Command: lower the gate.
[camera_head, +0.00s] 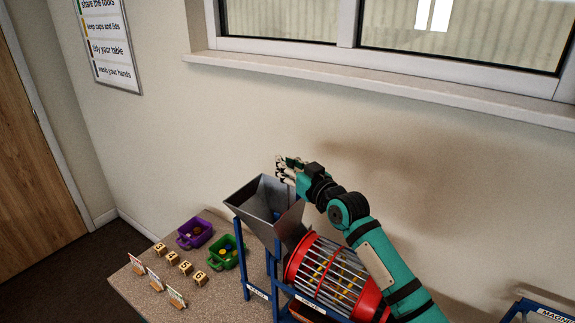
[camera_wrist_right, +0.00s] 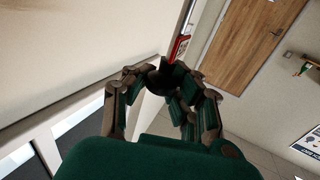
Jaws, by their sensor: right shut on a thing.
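A grey hopper (camera_head: 262,203) stands on a blue frame at the table, above the upper end of a red barred drum (camera_head: 330,274). My right gripper (camera_head: 284,168) is just above the hopper's far right side, by the wall. In the right wrist view its fingers (camera_wrist_right: 165,82) close around a dark round piece (camera_wrist_right: 161,75), which looks like the gate's handle; a small red part with a pale edge (camera_wrist_right: 179,48) shows just beyond them. The gate's panel is not clearly seen, so I cannot tell how high it stands. My left gripper is not in view.
Purple (camera_head: 195,233) and green (camera_head: 225,253) bins hold small round items on the speckled table (camera_head: 226,297). Several number blocks (camera_head: 172,258) and cards (camera_head: 153,279) stand left of them. A windowsill (camera_head: 380,88) runs above. A blue frame (camera_head: 540,310) stands at the lower right.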

